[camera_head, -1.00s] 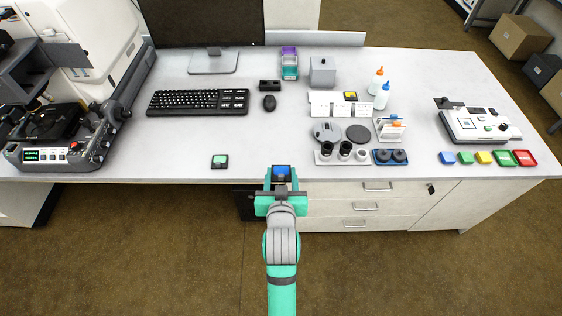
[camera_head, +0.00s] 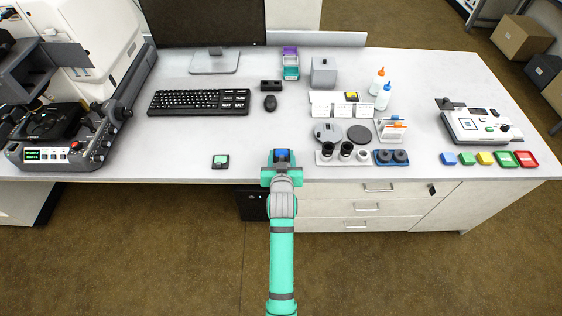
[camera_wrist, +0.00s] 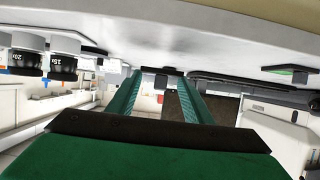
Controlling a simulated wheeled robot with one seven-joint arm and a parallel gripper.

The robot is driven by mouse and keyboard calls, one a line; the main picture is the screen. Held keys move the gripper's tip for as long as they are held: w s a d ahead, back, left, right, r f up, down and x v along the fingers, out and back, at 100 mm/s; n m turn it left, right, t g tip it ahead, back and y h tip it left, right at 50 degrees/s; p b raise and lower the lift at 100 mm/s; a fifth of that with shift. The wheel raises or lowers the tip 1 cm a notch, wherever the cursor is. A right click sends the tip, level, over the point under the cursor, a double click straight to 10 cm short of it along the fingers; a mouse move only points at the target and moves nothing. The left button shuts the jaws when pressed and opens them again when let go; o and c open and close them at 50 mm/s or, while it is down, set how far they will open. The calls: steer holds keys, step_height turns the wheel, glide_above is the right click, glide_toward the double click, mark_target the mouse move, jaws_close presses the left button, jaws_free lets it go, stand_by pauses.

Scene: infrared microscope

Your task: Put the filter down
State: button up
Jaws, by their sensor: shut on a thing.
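My gripper (camera_head: 281,165) is shut on a small filter (camera_head: 281,155) with a blue face and a dark frame. It holds the filter at the table's front edge, left of the white eyepiece rack. The height above the tabletop is hard to tell. In the wrist view the two green fingers of my gripper (camera_wrist: 159,82) reach towards the table edge, and the filter is hard to make out between their tips. A similar small piece with a green face (camera_head: 220,161) lies on the table to the left of my gripper.
The white table (camera_head: 200,132) has free room between the keyboard (camera_head: 198,102) and its front edge. The eyepiece rack (camera_head: 344,157) stands close on the right, with a blue holder (camera_head: 391,157) beside it. The microscope (camera_head: 75,150) is at far left.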

steer(key=shift+w+f, duration=0.25)
steer(key=shift+f, duration=1.55)
steer(key=shift+f, duration=0.1)
steer(key=o, duration=1)
